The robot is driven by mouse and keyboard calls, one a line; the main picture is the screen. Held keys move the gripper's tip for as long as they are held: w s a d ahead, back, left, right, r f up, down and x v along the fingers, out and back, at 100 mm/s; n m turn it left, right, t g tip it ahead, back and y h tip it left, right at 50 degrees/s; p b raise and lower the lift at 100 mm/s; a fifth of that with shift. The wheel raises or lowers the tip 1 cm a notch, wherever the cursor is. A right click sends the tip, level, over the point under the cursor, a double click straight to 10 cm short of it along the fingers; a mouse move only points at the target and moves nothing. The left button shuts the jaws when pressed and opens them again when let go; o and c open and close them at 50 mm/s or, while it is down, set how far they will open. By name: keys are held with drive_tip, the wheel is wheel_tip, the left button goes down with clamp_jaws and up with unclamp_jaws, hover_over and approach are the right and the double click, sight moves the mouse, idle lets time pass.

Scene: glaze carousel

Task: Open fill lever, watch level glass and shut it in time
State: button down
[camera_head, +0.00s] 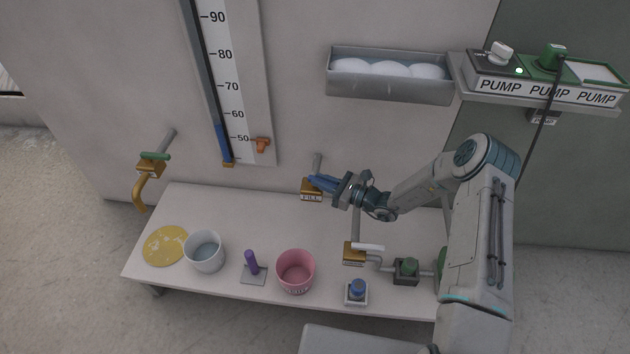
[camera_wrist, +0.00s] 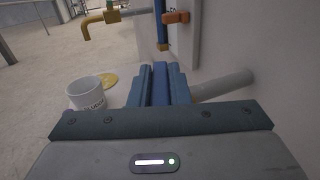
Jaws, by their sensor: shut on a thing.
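My gripper (camera_head: 325,183) is shut on the blue fill lever, over the brass valve block marked FILL (camera_head: 311,197) at the wall. In the wrist view the blue lever (camera_wrist: 160,84) lies between both fingers of my gripper (camera_wrist: 161,80). I cannot tell whether the lever is in its open or shut position. The level glass (camera_head: 204,62) is an upright tube on the wall beside a numbered scale (camera_head: 235,85). Its blue liquid (camera_head: 222,143) tops out between the 50 and 60 marks, nearer 60. An orange pointer (camera_head: 262,144) sits near 50.
The bench holds a yellow disc (camera_head: 165,246), a white pot (camera_head: 204,252), a purple peg (camera_head: 251,262), a pink pot (camera_head: 296,272), a blue knob (camera_head: 357,290) and a white-handled valve (camera_head: 354,254). A green-handled brass tap (camera_head: 150,170) is left. A wall tray (camera_head: 390,92) and pump shelf (camera_head: 540,88) sit above.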

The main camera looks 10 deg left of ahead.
drive_tip(key=c, duration=1.4)
unclamp_jaws()
drive_tip(key=shift+o, duration=0.2)
drive_tip(key=p+v, duration=0.2)
drive_tip(key=v, duration=1.2)
drive_tip(key=shift+w, duration=0.1)
